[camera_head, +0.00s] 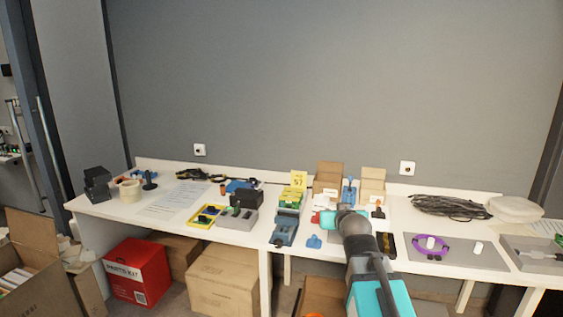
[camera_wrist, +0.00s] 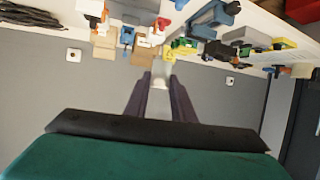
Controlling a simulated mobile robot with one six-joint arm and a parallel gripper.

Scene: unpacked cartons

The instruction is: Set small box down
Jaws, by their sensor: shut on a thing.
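My gripper (camera_wrist: 160,82) shows in the wrist view with its two dark fingers around a pale, narrow thing (camera_wrist: 159,102), which I take for the small box; little of its shape shows. The wrist view looks upside down, with the table (camera_wrist: 225,22) along its top. In the head view my arm reaches over the white table (camera_head: 335,257) right of its middle, and hides the fingers and the held thing. I cannot tell how high it is above the table.
Two open cardboard cartons (camera_head: 329,170) (camera_head: 372,190) stand at the table's back. Blue, yellow and green parts (camera_head: 288,212) lie left of my arm. A black cable coil (camera_head: 450,206) and a grey tray (camera_head: 535,252) are at right. A red box (camera_head: 135,272) stands on the floor.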

